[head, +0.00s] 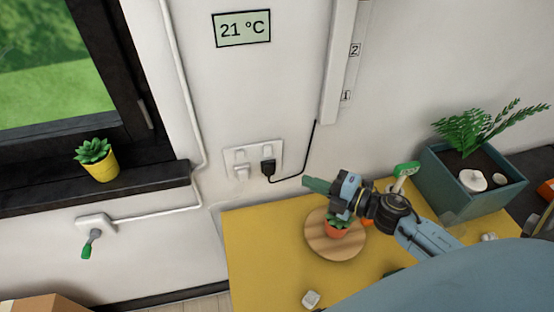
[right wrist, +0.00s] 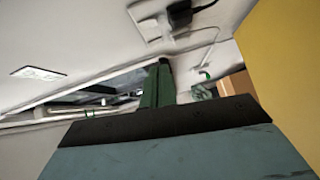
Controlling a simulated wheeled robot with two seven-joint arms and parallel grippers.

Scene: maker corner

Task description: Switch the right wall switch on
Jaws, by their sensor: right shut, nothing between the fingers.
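A white double wall socket plate (head: 279,147) sits on the wall above the yellow table's back edge; it also shows at the top of the right wrist view (right wrist: 151,32). Its right wall switch (head: 264,151) is above a black plug (head: 268,168). The left switch (head: 240,156) is above a white plug (head: 241,173). I cannot tell either switch's position. My right gripper (head: 306,182), with green fingers, is shut and empty, to the right of and a little below the plate, apart from it. Its fingers show in the right wrist view (right wrist: 158,85). My left gripper is not in view.
A black cord (head: 303,171) runs from the black plug up to a white wall unit (head: 338,65). A blue-grey planter (head: 450,187) is at right.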

